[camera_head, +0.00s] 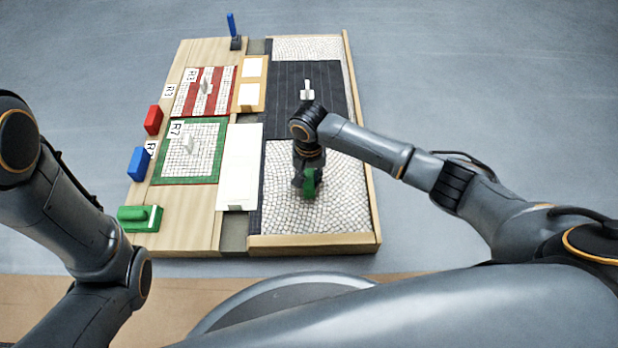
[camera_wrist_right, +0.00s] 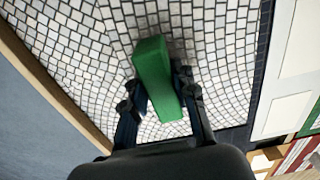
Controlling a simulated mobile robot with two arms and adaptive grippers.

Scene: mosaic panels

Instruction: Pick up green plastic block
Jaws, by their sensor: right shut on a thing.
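A green block (camera_head: 309,184) is between the fingers of my right gripper (camera_head: 305,180), above or on the white cobble-like mosaic. Whether it touches the mosaic cannot be told. The right wrist view shows the green block (camera_wrist_right: 157,78) as a long piece, with the two dark fingers of my right gripper (camera_wrist_right: 160,98) shut on either side of it. A second green piece (camera_head: 140,218) with a rounded handle-like top lies at the board's near left corner. My left arm comes in at the left, but its gripper is out of view.
The wooden board (camera_head: 310,240) has a raised rim on the right and near sides. A blue block (camera_head: 138,163) and a red block (camera_head: 153,120) stand along its left edge. Mosaic panels, a white plate (camera_head: 240,170) and a small white-handled tool (camera_head: 307,90) lie on it.

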